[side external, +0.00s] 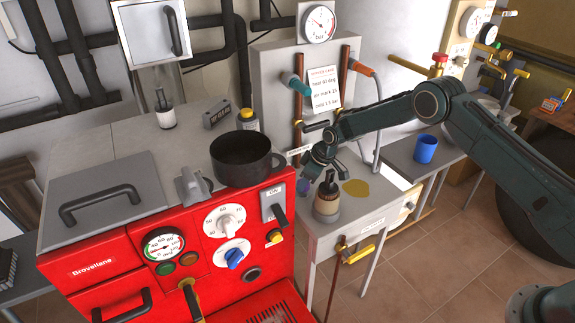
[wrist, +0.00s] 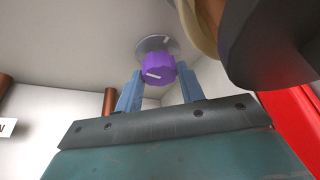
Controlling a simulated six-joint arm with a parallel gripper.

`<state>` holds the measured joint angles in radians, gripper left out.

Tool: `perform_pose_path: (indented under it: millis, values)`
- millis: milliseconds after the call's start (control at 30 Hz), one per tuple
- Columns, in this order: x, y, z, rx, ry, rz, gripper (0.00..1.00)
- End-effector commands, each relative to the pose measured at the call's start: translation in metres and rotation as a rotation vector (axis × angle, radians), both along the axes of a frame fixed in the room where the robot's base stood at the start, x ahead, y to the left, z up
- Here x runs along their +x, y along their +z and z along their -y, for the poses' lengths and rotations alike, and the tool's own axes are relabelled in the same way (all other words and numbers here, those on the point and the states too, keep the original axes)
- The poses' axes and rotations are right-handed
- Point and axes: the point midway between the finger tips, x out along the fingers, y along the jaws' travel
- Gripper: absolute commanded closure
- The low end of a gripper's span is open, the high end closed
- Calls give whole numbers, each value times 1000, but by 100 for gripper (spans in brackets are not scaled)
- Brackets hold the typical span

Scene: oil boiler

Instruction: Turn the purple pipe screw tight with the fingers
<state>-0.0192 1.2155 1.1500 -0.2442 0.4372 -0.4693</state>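The purple pipe screw (wrist: 158,71) shows in the wrist view as a ribbed knob with a pale mark, on a round grey plate on a light surface. In the side external view it is a small purple spot (side external: 303,187) on the light table, just below my gripper (side external: 314,171). In the wrist view my gripper (wrist: 160,83) is open.
The red boiler (side external: 110,262) with a black pot (side external: 241,158) is to the left. A panel with pipes (side external: 272,75) rises behind. A blue cup (side external: 425,149) stands farther right.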

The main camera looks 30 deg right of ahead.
Motion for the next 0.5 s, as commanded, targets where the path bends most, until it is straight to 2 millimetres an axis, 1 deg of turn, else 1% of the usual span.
perform_pose_path:
  millis: [167, 400, 500]
  values:
    - [0, 0, 0, 0, -14, 0, 84]
    - [0, 0, -2, 1, -115, -1, 84]
    - [0, 0, -1, 0, -132, 0, 84]
